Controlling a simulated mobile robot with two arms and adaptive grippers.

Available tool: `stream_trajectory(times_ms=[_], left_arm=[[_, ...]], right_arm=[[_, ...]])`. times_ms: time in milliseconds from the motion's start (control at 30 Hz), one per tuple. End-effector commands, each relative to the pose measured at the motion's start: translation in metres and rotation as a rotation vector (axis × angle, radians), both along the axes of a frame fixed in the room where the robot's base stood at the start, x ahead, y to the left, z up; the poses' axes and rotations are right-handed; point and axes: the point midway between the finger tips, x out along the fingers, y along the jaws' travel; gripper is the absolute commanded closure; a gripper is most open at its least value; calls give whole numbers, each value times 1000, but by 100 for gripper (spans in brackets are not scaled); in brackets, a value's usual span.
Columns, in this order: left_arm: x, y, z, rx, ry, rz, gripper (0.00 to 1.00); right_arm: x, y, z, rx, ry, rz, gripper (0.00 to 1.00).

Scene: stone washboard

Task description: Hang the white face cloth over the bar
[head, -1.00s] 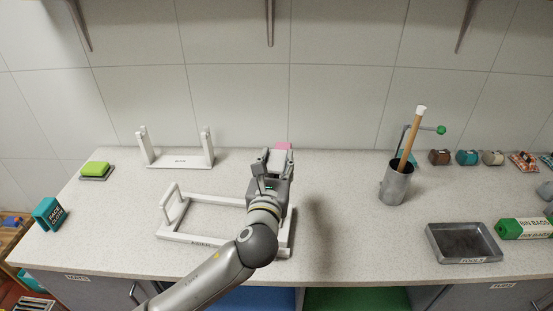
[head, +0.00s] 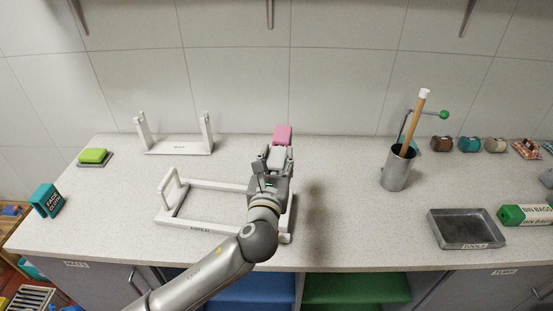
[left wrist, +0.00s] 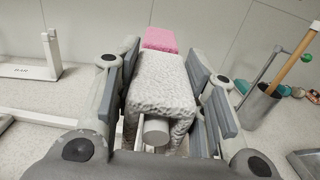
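The white face cloth (left wrist: 165,85) lies draped over a round grey bar (left wrist: 156,131), whose near end points toward the left wrist camera. Its sides hang down past the bar. In the head view the cloth (head: 277,156) shows only as a small pale patch between my fingers. My left gripper (head: 277,160) straddles the cloth, with finger pads (left wrist: 170,75) on both sides. The pads look parted, with a narrow gap at the right; contact at the left is unclear. A pink cloth (head: 283,134) lies just beyond the white one. My right gripper is out of view.
A low white frame (head: 205,224) lies beside my left arm. A white two-post stand (head: 178,151) is behind it. A green block (head: 93,155) and a teal box (head: 46,200) are at left. A metal canister (head: 397,170) and tray (head: 468,240) stand right.

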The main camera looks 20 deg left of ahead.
Motion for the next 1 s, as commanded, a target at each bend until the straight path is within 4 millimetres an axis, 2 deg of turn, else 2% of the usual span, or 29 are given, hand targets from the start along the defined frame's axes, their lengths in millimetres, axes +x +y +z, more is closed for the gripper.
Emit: stream_trajectory(times_ms=[33, 200, 567, 767, 1000], left_arm=[[0, 0, 0, 0, 0, 0, 56], [0, 0, 0, 0, 0, 0, 36], [-3, -1, 0, 0, 0, -1, 36], [-31, -5, -1, 0, 2, -2, 36], [-83, -13, -1, -1, 4, -2, 36]], right_arm=[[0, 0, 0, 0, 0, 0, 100], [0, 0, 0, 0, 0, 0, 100], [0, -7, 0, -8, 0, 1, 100], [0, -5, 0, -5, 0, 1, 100], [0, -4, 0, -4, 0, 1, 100]])
